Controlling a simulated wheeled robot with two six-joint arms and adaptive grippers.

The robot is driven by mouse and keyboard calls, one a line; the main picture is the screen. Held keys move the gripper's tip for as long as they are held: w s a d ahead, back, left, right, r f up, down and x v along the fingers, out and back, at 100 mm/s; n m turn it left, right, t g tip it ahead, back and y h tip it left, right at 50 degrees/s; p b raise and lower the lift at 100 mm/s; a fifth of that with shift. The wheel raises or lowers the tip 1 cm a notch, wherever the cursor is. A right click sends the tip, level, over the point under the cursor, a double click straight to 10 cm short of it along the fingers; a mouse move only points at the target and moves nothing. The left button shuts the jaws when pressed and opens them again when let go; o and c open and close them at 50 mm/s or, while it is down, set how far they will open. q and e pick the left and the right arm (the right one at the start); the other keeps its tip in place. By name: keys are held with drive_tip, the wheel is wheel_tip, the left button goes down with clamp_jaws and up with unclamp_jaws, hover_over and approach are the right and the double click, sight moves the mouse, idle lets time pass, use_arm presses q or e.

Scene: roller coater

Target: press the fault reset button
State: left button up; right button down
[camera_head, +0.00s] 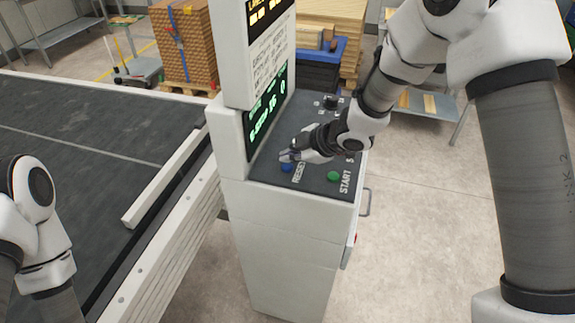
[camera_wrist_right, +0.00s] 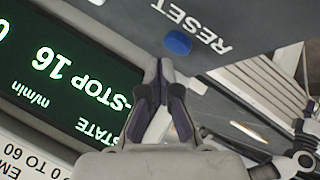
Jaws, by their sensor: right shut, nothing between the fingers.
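The blue reset button (camera_head: 287,168) sits on the dark sloped top panel of the control cabinet, beside the word RESET. In the right wrist view the button (camera_wrist_right: 178,43) is fully visible just beyond the fingertips. My right gripper (camera_head: 289,156) is shut and empty, close to the button on its far side in the head view. In the wrist view its fingertips (camera_wrist_right: 158,70) point toward the button with a small gap in the picture; whether they touch the panel I cannot tell. Part of my left arm (camera_head: 32,215) shows at the left, its gripper outside the head view.
A green START button (camera_head: 334,176) and a black knob (camera_head: 331,102) share the panel. The upright display (camera_head: 267,115) stands close left of my right gripper; it reads STOP and 16 in the wrist view (camera_wrist_right: 75,85). A dark conveyor (camera_head: 90,135) lies left of the cabinet.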

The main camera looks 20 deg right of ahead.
sight(289, 167)
idle(0.4)
drive_tip(key=shift+f, duration=0.45)
drive_tip(key=shift+f+b, duration=0.45)
drive_tip(key=shift+b, duration=0.1)
idle(0.3)
drive_tip(key=shift+r, duration=0.1)
drive_tip(key=shift+r+p, duration=0.8)
drive_tip(key=shift+p, duration=0.1)
wheel_tip(289, 167, up, 5)
drive_tip(key=p, duration=0.5)
drive_tip(key=shift+r, duration=0.1)
